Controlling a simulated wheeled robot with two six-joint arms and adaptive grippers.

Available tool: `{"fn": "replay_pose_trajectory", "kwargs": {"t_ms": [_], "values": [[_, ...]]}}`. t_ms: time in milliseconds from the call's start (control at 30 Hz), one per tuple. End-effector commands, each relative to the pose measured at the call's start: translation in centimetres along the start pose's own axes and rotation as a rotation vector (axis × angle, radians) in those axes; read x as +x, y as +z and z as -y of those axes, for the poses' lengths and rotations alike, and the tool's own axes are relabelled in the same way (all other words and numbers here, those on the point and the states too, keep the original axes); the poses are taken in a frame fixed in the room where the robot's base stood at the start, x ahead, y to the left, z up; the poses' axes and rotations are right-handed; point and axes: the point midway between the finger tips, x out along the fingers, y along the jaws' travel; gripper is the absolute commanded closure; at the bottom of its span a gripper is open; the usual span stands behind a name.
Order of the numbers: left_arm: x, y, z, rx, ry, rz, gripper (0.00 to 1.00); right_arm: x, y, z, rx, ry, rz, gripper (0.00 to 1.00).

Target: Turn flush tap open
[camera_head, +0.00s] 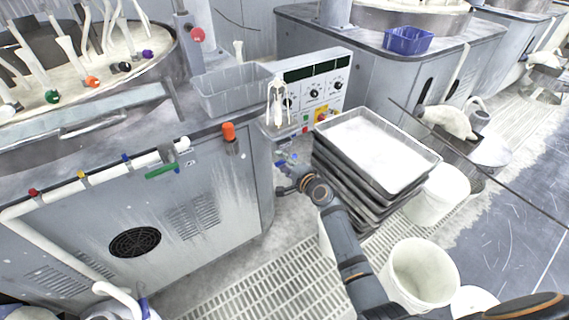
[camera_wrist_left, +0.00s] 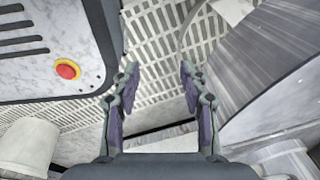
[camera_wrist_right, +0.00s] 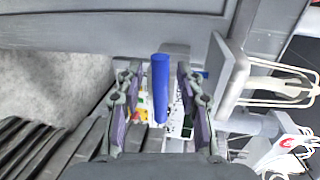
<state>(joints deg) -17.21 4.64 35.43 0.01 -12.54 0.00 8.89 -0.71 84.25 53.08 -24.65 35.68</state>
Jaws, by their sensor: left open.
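A blue handle (camera_wrist_right: 160,88), upright in the right wrist view, lies between the two fingers of my right gripper (camera_wrist_right: 157,80), with gaps on both sides. My right gripper (camera_head: 287,172) is open, low beside the grey cabinet corner in the head view; a small blue part (camera_head: 293,157) shows just beyond it. How the handle joins its pipe is hidden. A green lever (camera_head: 161,171) hangs near the right end of a white pipe (camera_head: 115,168) on the cabinet front. I cannot tell which one is the flush tap. My left gripper (camera_wrist_left: 160,85) is open and empty above a floor grating.
A stack of dark trays (camera_head: 390,185) stands right of my right gripper. White buckets (camera_head: 420,275) stand farther right. A control panel (camera_head: 312,92) is behind. A red button (camera_wrist_left: 67,70) shows in the left wrist view. The grating (camera_head: 265,290) has clear space.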

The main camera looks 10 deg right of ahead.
Motion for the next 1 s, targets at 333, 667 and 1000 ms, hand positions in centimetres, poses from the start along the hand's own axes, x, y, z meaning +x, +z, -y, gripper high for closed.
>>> {"fn": "replay_pose_trajectory", "kwargs": {"t_ms": [333, 667, 1000], "values": [[0.0, 0.0, 0.0, 0.000, 0.000, 0.000, 0.56, -6.5, -0.1, -0.2, -0.005, 0.004, -0.001, 0.63], [0.0, -0.1, -0.1, 0.000, 0.001, -0.001, 0.56, -11.7, 0.0, -0.2, -0.001, 0.004, 0.000, 0.63], [0.0, -0.1, -0.1, 0.000, 0.001, -0.001, 0.56, -12.0, 0.0, -0.1, 0.001, 0.002, 0.000, 0.63]]}}
